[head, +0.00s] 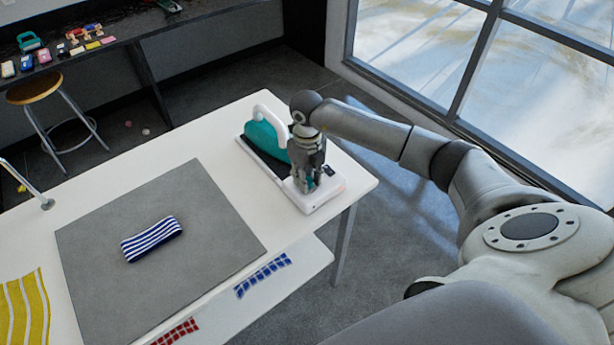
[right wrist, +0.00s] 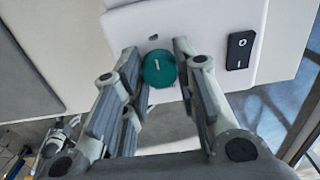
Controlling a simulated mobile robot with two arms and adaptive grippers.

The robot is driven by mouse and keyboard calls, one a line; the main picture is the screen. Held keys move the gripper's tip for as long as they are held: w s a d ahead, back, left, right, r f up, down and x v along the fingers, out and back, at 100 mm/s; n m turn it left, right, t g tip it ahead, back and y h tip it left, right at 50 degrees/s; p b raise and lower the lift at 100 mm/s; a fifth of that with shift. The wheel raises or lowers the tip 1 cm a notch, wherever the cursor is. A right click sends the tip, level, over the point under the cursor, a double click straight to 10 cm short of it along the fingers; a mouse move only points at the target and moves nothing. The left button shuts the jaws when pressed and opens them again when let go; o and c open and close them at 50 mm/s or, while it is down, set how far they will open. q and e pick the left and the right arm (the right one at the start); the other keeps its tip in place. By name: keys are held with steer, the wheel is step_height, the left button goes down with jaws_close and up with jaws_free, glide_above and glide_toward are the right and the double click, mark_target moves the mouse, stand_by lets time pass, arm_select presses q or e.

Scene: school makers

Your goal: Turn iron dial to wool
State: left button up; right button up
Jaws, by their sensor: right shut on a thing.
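The teal iron (head: 262,139) with its white handle rests on a white and black base (head: 325,201) at the table's far right corner. The teal round dial (right wrist: 158,70) sits on the near end of the white base, with a short white mark pointing roughly up and down in the right wrist view. My right gripper (head: 308,181) points down over that end. In the right wrist view my right gripper (right wrist: 158,62) has a finger on each side of the dial and is shut on it. Any wool label is not readable. My left gripper is out of view.
A black rocker switch (right wrist: 240,50) sits beside the dial. A grey mat (head: 185,270) with a folded blue-and-white striped cloth (head: 151,239) lies on the white table (head: 215,130). Yellow striped cloth (head: 22,315) lies left. A stool (head: 35,88) stands behind.

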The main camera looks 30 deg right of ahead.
steer(key=shift+m, duration=0.3)
steer(key=shift+c, duration=0.3)
steer(key=shift+m+b, duration=0.4)
steer(key=shift+m, duration=0.8)
steer(key=m, duration=0.2)
steer(key=shift+m, duration=0.4)
steer(key=m, duration=0.6)
steer(key=shift+b, duration=0.4)
steer(key=m, duration=0.5)
steer(key=shift+m, duration=0.4)
steer(key=m+p, duration=0.1)
steer(key=m, duration=0.5)
steer(key=shift+m, duration=0.3)
steer(key=o, duration=1.1)
steer(key=shift+c, duration=0.2)
